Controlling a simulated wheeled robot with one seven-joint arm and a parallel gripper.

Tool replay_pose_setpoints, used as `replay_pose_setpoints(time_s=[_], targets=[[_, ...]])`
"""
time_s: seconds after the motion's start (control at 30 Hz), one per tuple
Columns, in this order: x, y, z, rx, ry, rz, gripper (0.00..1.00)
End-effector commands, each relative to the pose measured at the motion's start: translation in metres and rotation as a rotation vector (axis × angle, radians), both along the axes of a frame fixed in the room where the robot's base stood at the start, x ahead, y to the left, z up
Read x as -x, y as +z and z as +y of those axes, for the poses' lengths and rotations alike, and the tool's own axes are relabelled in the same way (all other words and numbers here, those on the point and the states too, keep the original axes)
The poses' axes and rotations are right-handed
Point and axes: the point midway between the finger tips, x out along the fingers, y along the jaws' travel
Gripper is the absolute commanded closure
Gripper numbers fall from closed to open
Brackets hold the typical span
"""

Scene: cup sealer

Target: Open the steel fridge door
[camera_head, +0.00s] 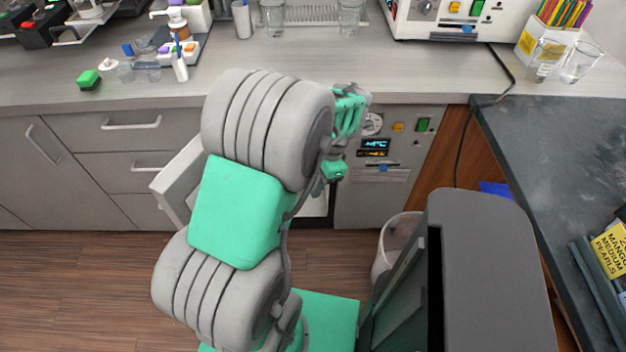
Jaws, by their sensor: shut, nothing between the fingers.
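The steel fridge (385,195) is built in under the counter, with a dial, a lit display and coloured buttons on its grey front panel. A pale door-like panel (178,180) juts out from the cabinet front left of my arm and looks like the fridge door standing open. A pale strip of what may be the interior shows just right of my arm. My arm hides the door's middle and most of the opening. My gripper (342,150) is shut and empty at the arm's far end, in front of the fridge's control panel, apart from the visible door edge.
Grey drawers and cupboards (100,150) are at the left. A waste bin (395,240) stands on the floor right of my arm. A dark side counter (545,150) bounds the right. Cups and machines stand along the back counter (300,60). The wooden floor (75,290) at lower left is clear.

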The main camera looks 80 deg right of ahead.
Motion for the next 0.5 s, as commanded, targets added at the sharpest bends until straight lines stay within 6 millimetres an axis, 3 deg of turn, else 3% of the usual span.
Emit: replay_pose_setpoints(time_s=[0.17, 0.33, 0.5], targets=[[-0.009, -0.038, 0.007, -0.004, 0.003, 0.000, 1.00], [-0.032, -0.037, 0.022, 0.003, 0.007, 0.001, 1.00], [-0.041, -0.038, 0.029, 0.003, 0.006, 0.002, 1.00]])
